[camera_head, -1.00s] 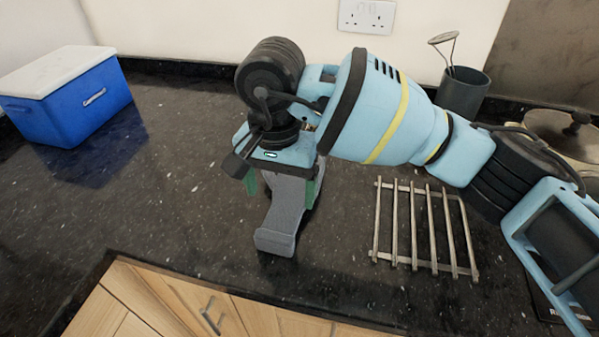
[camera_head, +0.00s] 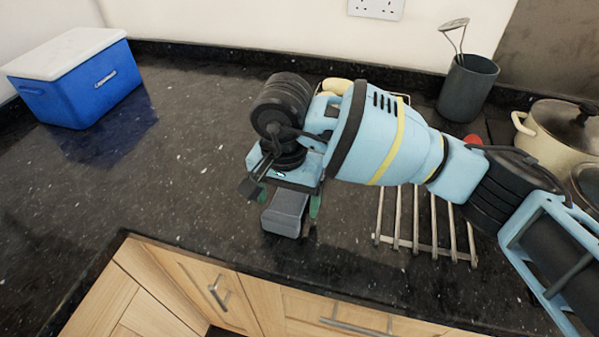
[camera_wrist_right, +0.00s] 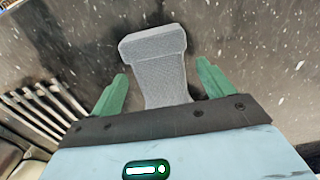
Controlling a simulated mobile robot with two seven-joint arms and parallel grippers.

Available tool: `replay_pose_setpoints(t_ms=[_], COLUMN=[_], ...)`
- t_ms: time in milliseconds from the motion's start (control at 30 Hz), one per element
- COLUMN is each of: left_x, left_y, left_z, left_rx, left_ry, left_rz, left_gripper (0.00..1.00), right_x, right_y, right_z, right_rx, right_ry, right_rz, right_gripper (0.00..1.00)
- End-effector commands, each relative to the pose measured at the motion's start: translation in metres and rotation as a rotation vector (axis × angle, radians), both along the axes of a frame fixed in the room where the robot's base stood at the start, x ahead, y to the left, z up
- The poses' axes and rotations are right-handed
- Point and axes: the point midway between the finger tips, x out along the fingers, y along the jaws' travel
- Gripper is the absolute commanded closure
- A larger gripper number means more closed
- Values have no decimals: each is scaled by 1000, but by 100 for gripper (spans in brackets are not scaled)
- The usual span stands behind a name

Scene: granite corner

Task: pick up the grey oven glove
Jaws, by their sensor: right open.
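The grey oven glove (camera_head: 285,213) lies on the dark worktop near its front edge. In the head view my right gripper (camera_head: 290,200) is above it and hides its far part. In the right wrist view the glove (camera_wrist_right: 155,70) shows between the two green fingers of my right gripper (camera_wrist_right: 160,90), with a gap on either side. The gripper is open, one finger to each side of the glove, and is not closed on it. The near part of the glove is hidden behind the gripper body. My left gripper is not in view.
A metal rack (camera_head: 396,225) lies right of the glove, under my right arm. A blue cool box (camera_head: 85,92) stands at the far left. A grey utensil pot (camera_head: 467,88) and a cream pan (camera_head: 555,133) stand at the right. The worktop left of the glove is clear.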

Motion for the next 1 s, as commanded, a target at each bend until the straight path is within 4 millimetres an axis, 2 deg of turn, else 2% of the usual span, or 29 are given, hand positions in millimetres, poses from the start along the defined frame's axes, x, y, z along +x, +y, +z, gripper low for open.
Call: replay_pose_setpoints(t_ms=[133,400,800,1000], left_x=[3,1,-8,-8], left_y=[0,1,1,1], left_z=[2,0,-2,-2], left_rx=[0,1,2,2], left_ry=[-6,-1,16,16], left_rz=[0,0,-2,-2], left_gripper=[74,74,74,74], right_x=[1,1,1,1], right_y=[0,0,0,0], right_z=[-15,-18,-17,-17], right_rx=[-1,-1,-1,0], right_ry=[1,0,0,-1], right_rz=[-2,-2,-2,-1], right_gripper=[20,20,71,73])
